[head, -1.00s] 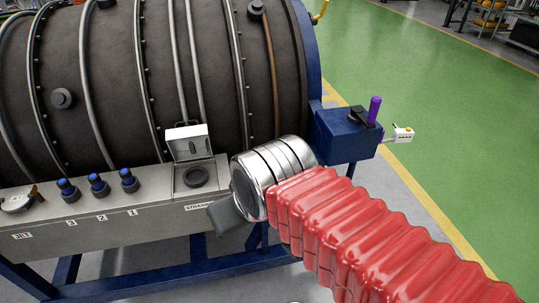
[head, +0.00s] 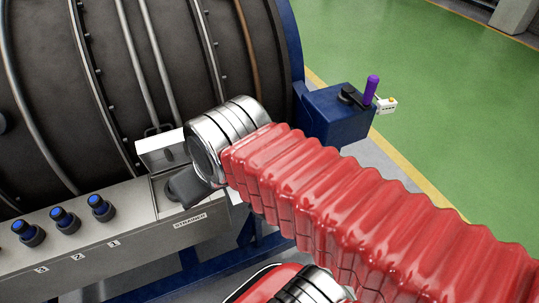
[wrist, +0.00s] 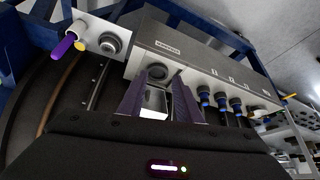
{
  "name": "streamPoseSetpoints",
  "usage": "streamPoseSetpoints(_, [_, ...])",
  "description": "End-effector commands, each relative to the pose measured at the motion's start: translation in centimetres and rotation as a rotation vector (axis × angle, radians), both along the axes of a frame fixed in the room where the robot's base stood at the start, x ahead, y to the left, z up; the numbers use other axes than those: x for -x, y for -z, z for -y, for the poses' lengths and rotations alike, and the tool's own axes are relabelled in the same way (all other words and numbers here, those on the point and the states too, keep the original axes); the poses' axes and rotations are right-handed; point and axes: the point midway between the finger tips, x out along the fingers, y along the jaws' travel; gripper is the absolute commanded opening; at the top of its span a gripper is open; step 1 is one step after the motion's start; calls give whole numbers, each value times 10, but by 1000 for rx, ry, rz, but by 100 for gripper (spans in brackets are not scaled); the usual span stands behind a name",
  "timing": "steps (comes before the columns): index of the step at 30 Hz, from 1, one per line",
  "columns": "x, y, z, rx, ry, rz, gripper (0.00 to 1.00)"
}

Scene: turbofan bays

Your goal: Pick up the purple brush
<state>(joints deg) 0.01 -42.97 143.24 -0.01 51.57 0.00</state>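The purple brush shows as an upright purple handle (head: 371,88) at a black clip on the blue box (head: 338,115), at the right end of the engine stand. Its lower part and any bristles are hidden. In the wrist view a purple handle (wrist: 63,45) shows at upper left, well apart from my fingers. My gripper (wrist: 156,96) is open, with its two dark fingers spread and nothing clearly held. The open strainer lid (wrist: 155,100) shows between them.
The grey panel (head: 130,228) carries several blue-topped knobs (head: 100,207) and the raised strainer lid (head: 160,150). The dark engine casing (head: 90,90) stands behind it. Green floor (head: 430,80) at right is clear.

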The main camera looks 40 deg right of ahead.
Motion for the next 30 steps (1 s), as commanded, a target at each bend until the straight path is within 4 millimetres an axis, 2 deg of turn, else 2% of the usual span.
streamPoseSetpoints(7, [0,0,0,0,0,0,31])
streamPoseSetpoints(11, [-1,-1,1,1,3,-2,40])
streamPoseSetpoints(16, [-11,-3,14,7,27,-26,40])
streamPoseSetpoints(23, [-38,-8,60,20,92,-99,40])
streamPoseSetpoints(30, [-65,-6,120,18,160,-184,40])
